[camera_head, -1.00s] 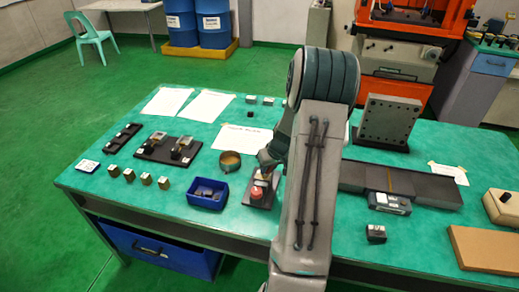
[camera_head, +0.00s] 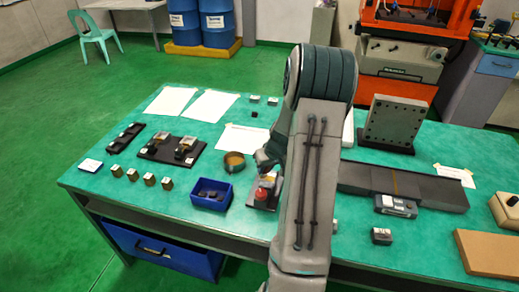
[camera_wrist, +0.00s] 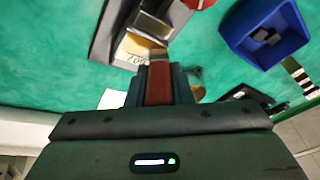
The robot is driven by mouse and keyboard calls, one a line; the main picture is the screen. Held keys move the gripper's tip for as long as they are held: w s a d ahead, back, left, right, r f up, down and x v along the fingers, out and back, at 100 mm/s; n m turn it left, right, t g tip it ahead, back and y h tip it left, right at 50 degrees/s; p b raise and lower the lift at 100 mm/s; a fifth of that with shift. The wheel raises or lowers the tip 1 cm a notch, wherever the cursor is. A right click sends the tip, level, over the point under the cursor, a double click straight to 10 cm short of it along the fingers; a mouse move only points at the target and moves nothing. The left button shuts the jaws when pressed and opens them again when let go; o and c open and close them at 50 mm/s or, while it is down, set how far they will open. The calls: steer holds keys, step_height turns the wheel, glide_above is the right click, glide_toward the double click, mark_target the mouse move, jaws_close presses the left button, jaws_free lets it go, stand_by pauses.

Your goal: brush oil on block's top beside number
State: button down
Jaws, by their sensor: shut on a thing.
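My gripper (camera_wrist: 158,92) is shut on the reddish-brown handle (camera_wrist: 158,82) of a brush, in the wrist view. Beyond the handle, a metal piece (camera_wrist: 150,26) and a pale yellowish patch (camera_wrist: 137,45) lie over a dark plate (camera_wrist: 105,40). Dark characters, perhaps a number, show at the patch's near edge. I cannot tell clearly where bristles end and block begins, or whether they touch. In the head view my gripper (camera_head: 266,158) is above this plate, partly hidden by my arm. A red round thing (camera_head: 262,193) is at the plate's near end.
A blue bin (camera_head: 211,205) with dark pieces stands left of the plate. A round brownish container (camera_head: 234,162) is behind it. Several small brass blocks (camera_head: 132,175) stand in a row at the left. Dark flat bars (camera_head: 405,187) and an upright drilled plate (camera_head: 391,123) are at the right.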

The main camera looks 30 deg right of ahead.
steer(key=shift+w+a+f, duration=0.1)
steer(key=shift+w+a, duration=0.2)
steer(key=shift+w+a+r, duration=0.15)
steer(key=shift+w+r, duration=0.1)
steer(key=shift+w+r+p, duration=0.15)
steer(key=shift+r+p, duration=0.15)
steer(key=shift+r, duration=0.6)
steer(key=shift+p+v, duration=0.35)
steer(key=shift+v, duration=0.45)
steer(key=shift+r+p, duration=0.35)
steer(key=shift+r, duration=0.35)
steer(key=shift+r+p, duration=0.65)
steer(key=shift+r, duration=0.9)
steer(key=shift+f, duration=0.15)
steer(key=shift+f+b, duration=0.45)
steer(key=shift+b, duration=0.45)
